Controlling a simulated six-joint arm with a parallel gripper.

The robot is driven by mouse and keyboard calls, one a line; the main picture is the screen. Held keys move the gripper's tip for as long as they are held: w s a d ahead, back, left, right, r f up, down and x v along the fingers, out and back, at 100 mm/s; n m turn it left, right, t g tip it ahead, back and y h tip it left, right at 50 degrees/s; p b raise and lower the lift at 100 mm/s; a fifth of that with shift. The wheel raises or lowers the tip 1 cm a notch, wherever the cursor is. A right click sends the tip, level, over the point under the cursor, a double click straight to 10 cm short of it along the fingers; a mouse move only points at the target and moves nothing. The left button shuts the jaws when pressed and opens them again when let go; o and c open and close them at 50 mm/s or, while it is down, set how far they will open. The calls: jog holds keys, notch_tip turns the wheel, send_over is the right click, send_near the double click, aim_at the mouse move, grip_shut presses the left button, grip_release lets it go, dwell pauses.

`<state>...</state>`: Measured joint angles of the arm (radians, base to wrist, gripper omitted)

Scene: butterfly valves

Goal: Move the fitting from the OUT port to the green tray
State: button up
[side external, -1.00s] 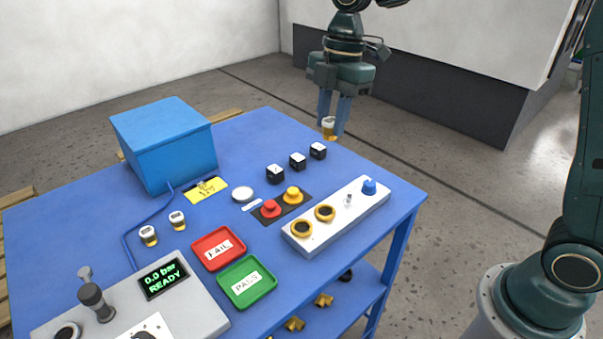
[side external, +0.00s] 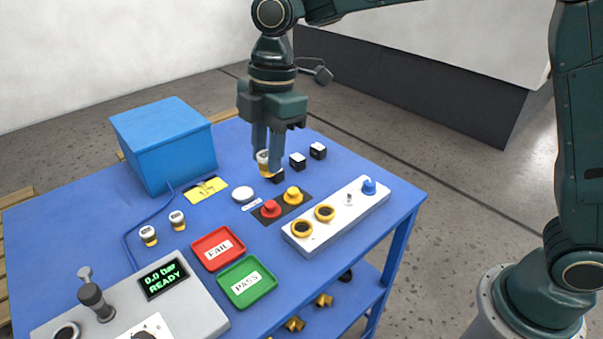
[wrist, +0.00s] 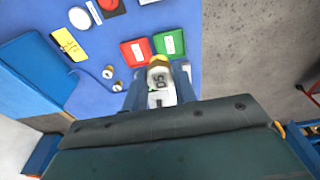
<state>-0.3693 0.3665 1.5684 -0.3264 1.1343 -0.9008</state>
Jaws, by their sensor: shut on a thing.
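My gripper (side external: 268,166) is shut on a fitting (side external: 263,157) with a white top and a yellow lower part. It holds the fitting above the back of the blue table, beside a black cube. In the wrist view the fitting (wrist: 158,78) sits between the fingers, with dark marks on its white face. The green tray (side external: 247,303), labelled PASS, lies at the table's front middle and looks empty. It also shows in the wrist view (wrist: 158,51). The white block (side external: 336,223) at the right has two yellow-ringed ports; I cannot read which is OUT.
The red FAIL tray (side external: 197,252) adjoins the green tray. Red and yellow buttons (side external: 280,203) stand between the gripper and the trays. Two more fittings (side external: 149,236) stand at the left. A grey console (side external: 165,310) with a lever is at the front left; a blue box (side external: 165,150) stands behind.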

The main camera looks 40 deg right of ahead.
jog(key=s+a, duration=0.2)
jog(key=a, duration=0.7)
jog(key=f, duration=1.6)
jog(key=shift+d+f, duration=0.25)
jog(key=shift+f, duration=0.05)
jog(key=shift+f, duration=2.1)
jog(key=shift+f, duration=0.2)
jog(key=o, duration=1)
jog(key=shift+o, duration=0.2)
jog(key=shift+r, duration=0.1)
notch_tip(320, 180, up, 12)
jog(key=d, duration=0.2)
